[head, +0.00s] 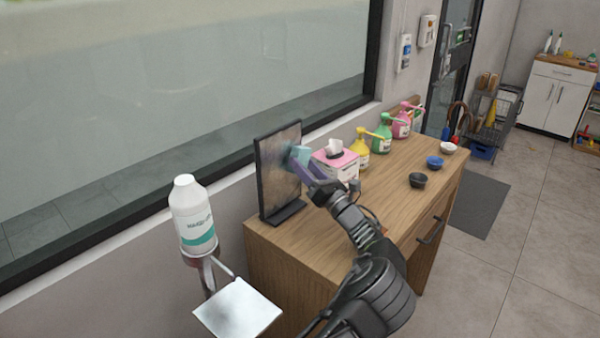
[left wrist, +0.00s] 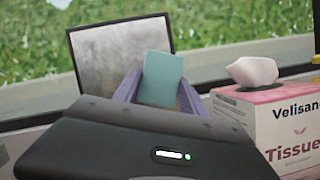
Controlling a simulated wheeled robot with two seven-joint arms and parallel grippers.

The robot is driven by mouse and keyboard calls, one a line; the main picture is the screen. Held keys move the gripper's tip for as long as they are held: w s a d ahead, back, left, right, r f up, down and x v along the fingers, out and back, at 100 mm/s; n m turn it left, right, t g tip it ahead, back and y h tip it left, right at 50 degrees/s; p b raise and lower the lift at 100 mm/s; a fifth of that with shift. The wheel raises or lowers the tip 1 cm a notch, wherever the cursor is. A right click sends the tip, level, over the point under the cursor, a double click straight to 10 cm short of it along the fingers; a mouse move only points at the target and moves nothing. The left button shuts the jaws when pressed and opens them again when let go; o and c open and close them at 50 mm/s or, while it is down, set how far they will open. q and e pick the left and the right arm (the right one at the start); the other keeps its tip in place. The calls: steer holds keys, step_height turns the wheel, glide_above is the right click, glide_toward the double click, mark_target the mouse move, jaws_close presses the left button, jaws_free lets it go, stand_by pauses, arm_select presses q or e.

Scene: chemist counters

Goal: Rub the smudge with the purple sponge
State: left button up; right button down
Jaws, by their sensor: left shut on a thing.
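A dark-framed upright panel (head: 279,172) stands on the left end of the wooden counter. Its face looks cloudy and grey, with a darker bluish patch beside the sponge; the exact edge of the smudge is unclear. My left gripper (head: 301,161), with purple-grey fingers, is shut on a teal block that looks like a sponge (head: 302,152); I see no purple sponge. The teal sponge (left wrist: 161,78) also shows between the fingers in the left wrist view, in front of the panel (left wrist: 105,55). It is at or very near the panel's face; contact cannot be told. My right gripper is out of view.
A pink-and-white tissue box (head: 336,163) stands close right of the gripper. Yellow, green and pink pump bottles and several small bowls are farther along the counter (head: 400,190). A white bottle (head: 193,215) on a stand is at left. A window is behind.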

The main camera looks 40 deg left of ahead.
arm_select(q)
steer(key=shift+a+r, duration=0.1)
stand_by(0.5)
steer(key=s+p, duration=0.2)
steer(key=s, duration=0.1)
steer(key=shift+s, duration=0.2)
stand_by(0.3)
